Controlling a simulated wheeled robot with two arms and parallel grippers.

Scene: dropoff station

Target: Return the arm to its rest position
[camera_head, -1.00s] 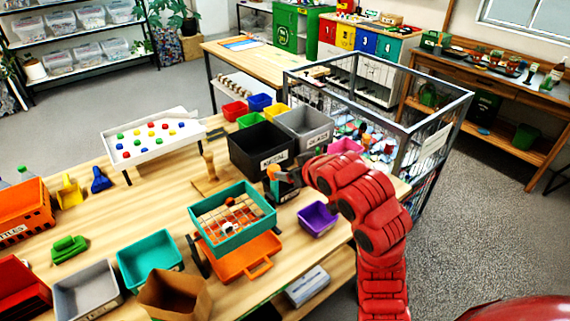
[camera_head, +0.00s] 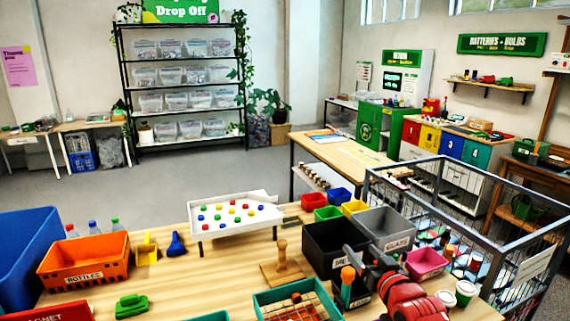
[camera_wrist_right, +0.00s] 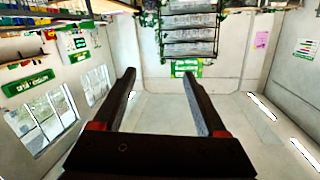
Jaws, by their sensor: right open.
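My right arm, red, comes in at the lower right of the head view. Its dark gripper (camera_head: 366,257) is seen over the table's right part, in front of the black and grey bins. In the right wrist view the gripper (camera_wrist_right: 159,76) is open, with both fingers apart and nothing between them. That view is upside down and looks across the room toward the shelf (camera_wrist_right: 190,30) and the ceiling. My left arm and gripper are not in view.
The black bin (camera_head: 321,257), the grey bin (camera_head: 395,240) and a pink bin (camera_head: 427,265) stand close around the right gripper in the picture. A wire cage (camera_head: 520,235) stands to the right. White cups (camera_head: 466,289) show beside the arm.

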